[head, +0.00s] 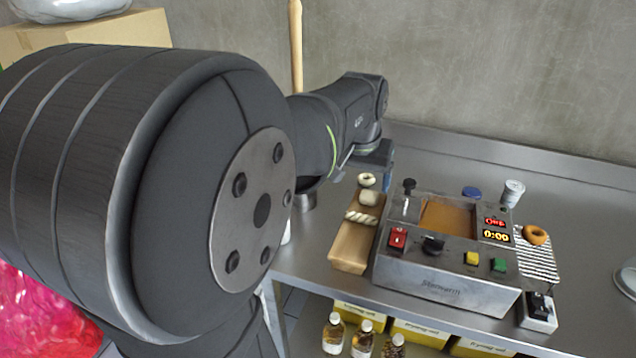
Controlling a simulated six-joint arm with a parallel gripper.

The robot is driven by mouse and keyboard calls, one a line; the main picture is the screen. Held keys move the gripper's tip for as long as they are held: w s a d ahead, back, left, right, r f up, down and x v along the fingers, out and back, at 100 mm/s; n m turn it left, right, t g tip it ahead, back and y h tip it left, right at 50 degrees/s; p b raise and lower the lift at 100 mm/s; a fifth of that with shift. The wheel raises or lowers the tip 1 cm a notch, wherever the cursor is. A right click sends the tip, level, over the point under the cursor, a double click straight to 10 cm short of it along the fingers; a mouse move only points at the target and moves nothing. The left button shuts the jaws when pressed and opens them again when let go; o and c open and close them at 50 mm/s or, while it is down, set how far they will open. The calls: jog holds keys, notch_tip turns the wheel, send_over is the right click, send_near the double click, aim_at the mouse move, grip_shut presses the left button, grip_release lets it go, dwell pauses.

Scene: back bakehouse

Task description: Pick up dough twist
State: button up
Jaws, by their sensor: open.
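The dough twist (361,217) is a pale, ridged roll lying across a wooden tray (350,250), left of the fryer. Behind it on the same tray are a pale square dough piece (369,198) and a pale dough ring (366,180). My gripper (384,168) is beyond these pieces, at the far end of the tray, partly hidden by my own arm. It is open and apart from the twist. I see nothing held in it, though its fingertips are small and hard to make out.
A metal fryer (446,276) with an oil well, buttons and a lit display stands right of the tray. A browned ring (535,235) lies on a striped rack (537,262). The rear steel worktop is clear.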

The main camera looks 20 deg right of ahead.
aim_at(362, 215)
jog(key=x, duration=1.4)
jog(key=shift+d, duration=0.1)
jog(key=shift+c, duration=0.4)
jog(key=c, duration=0.3)
